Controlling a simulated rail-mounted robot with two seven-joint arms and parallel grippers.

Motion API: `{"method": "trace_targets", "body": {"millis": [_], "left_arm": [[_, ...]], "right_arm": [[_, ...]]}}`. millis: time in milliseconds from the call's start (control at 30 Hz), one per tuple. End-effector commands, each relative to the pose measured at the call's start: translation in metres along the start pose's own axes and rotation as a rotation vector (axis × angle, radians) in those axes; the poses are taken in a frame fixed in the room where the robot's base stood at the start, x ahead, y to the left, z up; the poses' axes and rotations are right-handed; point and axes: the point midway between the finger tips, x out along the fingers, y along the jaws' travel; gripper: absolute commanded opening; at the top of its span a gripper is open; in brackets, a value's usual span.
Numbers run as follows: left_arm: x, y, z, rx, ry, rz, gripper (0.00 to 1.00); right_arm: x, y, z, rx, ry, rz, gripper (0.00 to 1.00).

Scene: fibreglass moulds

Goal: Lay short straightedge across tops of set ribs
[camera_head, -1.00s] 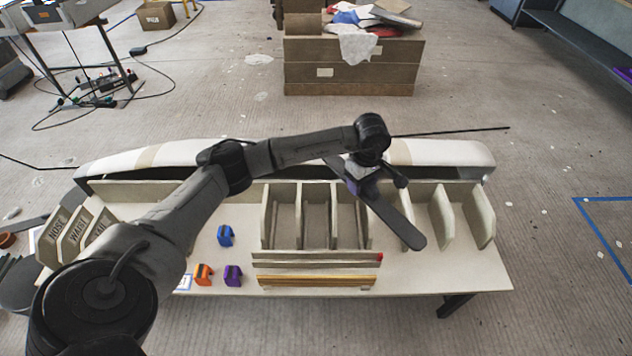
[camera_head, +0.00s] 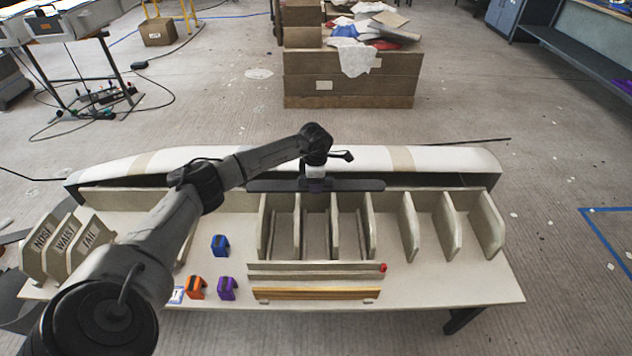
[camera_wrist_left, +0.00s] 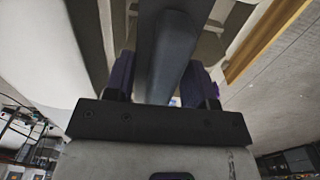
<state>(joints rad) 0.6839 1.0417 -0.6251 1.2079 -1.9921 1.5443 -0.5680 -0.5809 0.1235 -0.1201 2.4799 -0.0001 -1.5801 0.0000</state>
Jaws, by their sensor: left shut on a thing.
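My left gripper (camera_head: 315,172) is shut on a short dark grey bar, the straightedge (camera_head: 350,185). It holds the bar level and crosswise, at the back of the table near the mould. In the left wrist view the bar (camera_wrist_left: 172,60) runs between the purple fingers of my gripper (camera_wrist_left: 168,80). Several pale upright ribs (camera_head: 333,225) stand in a row in front of and below the bar. More ribs stand to the right, including one at the right end (camera_head: 488,225). I cannot tell whether the bar touches any rib tops. My right gripper is not in view.
Boards marked NOSE, WAIST and TAIL (camera_head: 92,238) stand at the left. Blue (camera_head: 220,245), orange (camera_head: 196,287) and purple (camera_head: 227,288) blocks and long strips (camera_head: 315,293) lie in front. The long white mould (camera_head: 440,158) lies behind. The table's front right is clear.

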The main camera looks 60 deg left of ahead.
Motion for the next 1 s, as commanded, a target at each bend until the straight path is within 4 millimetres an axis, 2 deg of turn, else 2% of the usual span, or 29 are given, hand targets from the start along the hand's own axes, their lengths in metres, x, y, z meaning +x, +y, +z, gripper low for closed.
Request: {"method": "trace_targets", "body": {"millis": [367,600,1000], "left_arm": [[0.034,0.000,0.001,0.001,-0.001,0.000,0.17],[0.050,0.000,0.001,0.002,0.000,0.000,0.17],[0.055,0.000,0.001,0.002,-0.001,0.000,0.17]], "right_arm": [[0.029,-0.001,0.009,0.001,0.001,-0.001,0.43],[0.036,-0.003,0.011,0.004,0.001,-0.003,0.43],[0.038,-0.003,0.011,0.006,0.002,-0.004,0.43]]}}
